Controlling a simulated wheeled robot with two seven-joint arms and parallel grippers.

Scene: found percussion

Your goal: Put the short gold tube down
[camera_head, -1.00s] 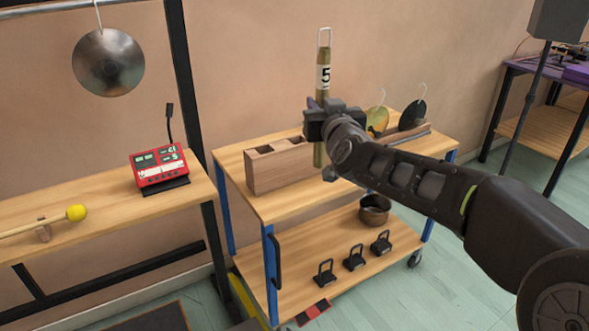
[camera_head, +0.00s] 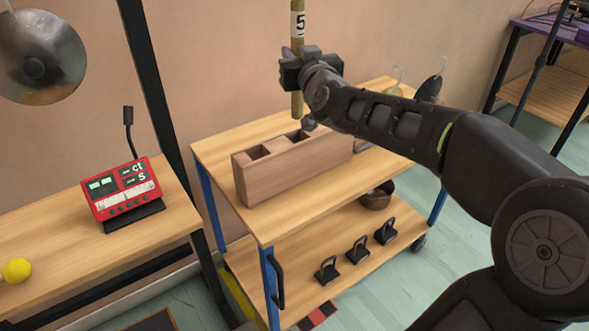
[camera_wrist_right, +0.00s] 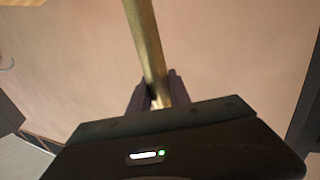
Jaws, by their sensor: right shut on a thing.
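The short gold tube (camera_head: 297,48) is upright, with a white label marked 5 near its upper part. Its top runs out of the head view. My right gripper (camera_head: 294,66) is shut on the tube and holds it above the wooden block rack. The tube's lower end shows below the gripper, over the back of the rack (camera_head: 290,166); I cannot tell how far apart they are. In the right wrist view the gold tube (camera_wrist_right: 146,45) stands between the dark fingers (camera_wrist_right: 155,92). My left gripper is not in view.
The rack with square openings stands on the trolley's wooden top (camera_head: 225,148). Black clamps (camera_head: 357,250) and a metal pot (camera_head: 377,196) sit on the lower shelf. A red tuner-like device (camera_head: 123,190) stands on the left bench.

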